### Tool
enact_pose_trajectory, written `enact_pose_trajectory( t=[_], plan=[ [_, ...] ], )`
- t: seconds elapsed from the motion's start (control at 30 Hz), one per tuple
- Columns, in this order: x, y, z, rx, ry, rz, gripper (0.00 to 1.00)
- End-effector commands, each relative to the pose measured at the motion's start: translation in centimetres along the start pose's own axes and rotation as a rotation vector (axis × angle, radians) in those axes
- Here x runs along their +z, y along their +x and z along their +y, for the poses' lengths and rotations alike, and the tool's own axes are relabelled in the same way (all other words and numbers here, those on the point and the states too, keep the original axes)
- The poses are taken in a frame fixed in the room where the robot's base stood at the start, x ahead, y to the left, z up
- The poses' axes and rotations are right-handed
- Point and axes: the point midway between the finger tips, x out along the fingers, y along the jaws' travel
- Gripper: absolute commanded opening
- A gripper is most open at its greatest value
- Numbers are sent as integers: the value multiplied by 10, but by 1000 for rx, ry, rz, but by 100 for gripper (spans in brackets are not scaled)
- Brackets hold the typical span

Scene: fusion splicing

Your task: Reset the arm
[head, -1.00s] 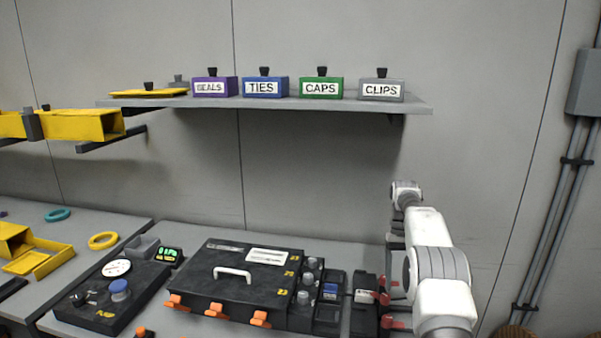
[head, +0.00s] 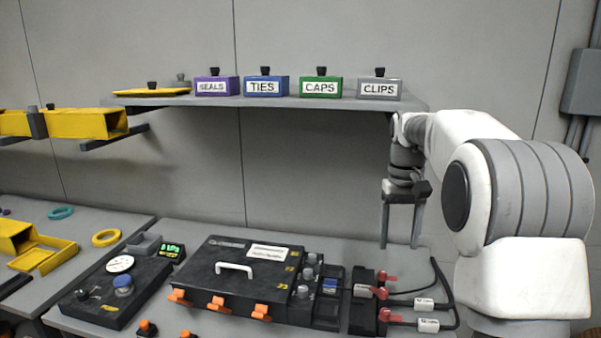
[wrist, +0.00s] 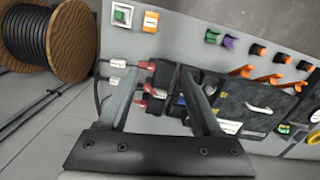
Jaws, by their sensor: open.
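My arm stands at the right of the head view, bent with its wrist up near the right end of the shelf. My gripper (head: 402,240) hangs down from it over the right part of the bench, its two fingers apart and nothing between them. In the wrist view my gripper (wrist: 160,98) also shows its fingers spread wide and empty. Below and beyond the fingertips are the red-levered black clamps (head: 366,305) with cables. The fingers look clear of the bench items.
A black splicer case (head: 245,275) with orange latches stands mid-bench, beside a gauge panel (head: 115,290). A shelf (head: 270,102) holds labelled boxes, including CLIPS (head: 379,89). A cable spool (wrist: 48,45) stands on the floor. The wall space below the shelf is clear.

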Motion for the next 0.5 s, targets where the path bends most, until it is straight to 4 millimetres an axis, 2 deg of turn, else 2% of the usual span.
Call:
enact_pose_trajectory(
  t=[0.03, 0.2, 0.5],
  plan=[
    [14, -12, -4, 0, -4, 28, 66],
    [58, -34, -15, 1, -13, 113, 66],
    [141, -48, -30, -3, -28, 262, 66]
  ],
)
